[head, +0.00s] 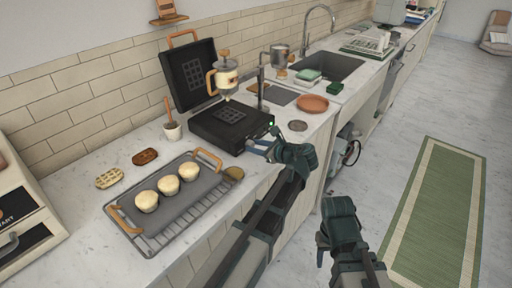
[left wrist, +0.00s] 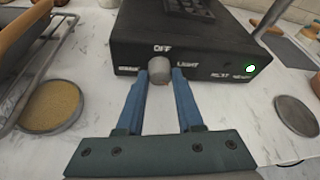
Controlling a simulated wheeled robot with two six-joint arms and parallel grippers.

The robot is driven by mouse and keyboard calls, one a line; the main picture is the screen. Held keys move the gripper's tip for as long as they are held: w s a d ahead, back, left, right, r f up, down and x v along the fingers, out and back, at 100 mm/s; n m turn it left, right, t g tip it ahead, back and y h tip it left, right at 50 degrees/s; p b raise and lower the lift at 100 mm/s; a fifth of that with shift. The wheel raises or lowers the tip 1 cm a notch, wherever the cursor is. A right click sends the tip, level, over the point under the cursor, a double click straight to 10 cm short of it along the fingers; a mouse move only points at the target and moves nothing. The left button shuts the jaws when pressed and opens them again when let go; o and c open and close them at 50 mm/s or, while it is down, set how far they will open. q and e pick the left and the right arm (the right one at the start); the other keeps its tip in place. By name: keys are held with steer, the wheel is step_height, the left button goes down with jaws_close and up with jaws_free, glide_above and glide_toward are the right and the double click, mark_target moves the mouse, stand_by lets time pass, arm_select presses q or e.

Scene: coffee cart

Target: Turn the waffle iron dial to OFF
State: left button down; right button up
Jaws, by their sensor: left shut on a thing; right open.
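The waffle iron (head: 222,128) stands on the counter with its lid (head: 190,73) raised. In the left wrist view its black front (left wrist: 210,58) carries the labels OFF, LIGHT and others along to the right, and a lit green lamp (left wrist: 250,68). The grey dial (left wrist: 159,70) sits just below the OFF label. My left gripper (left wrist: 160,78) has its blue fingers shut on the dial, one on each side; it also shows in the head view (head: 262,147). The dial's pointer mark cannot be made out. My right gripper (head: 322,248) is open and empty, over the floor beside the counter.
A tray with a wire rack (head: 185,212) and several muffins (head: 168,185) lies left of my left arm. A round tin (left wrist: 52,105) and a grey disc (left wrist: 296,115) lie on the counter either side of the gripper. The sink (head: 330,66) is farther back.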

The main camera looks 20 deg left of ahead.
arm_select(q)
steer(key=shift+s+f+n+t, duration=0.1)
steer(key=shift+n+t, duration=0.2)
steer(key=shift+n, duration=0.1)
arm_select(e)
steer(key=shift+f, duration=0.2)
arm_select(q)
steer(key=c, duration=0.5)
jaws_free()
steer(key=shift+c, duration=0.2)
arm_select(e)
steer(key=shift+d+r, duration=0.1)
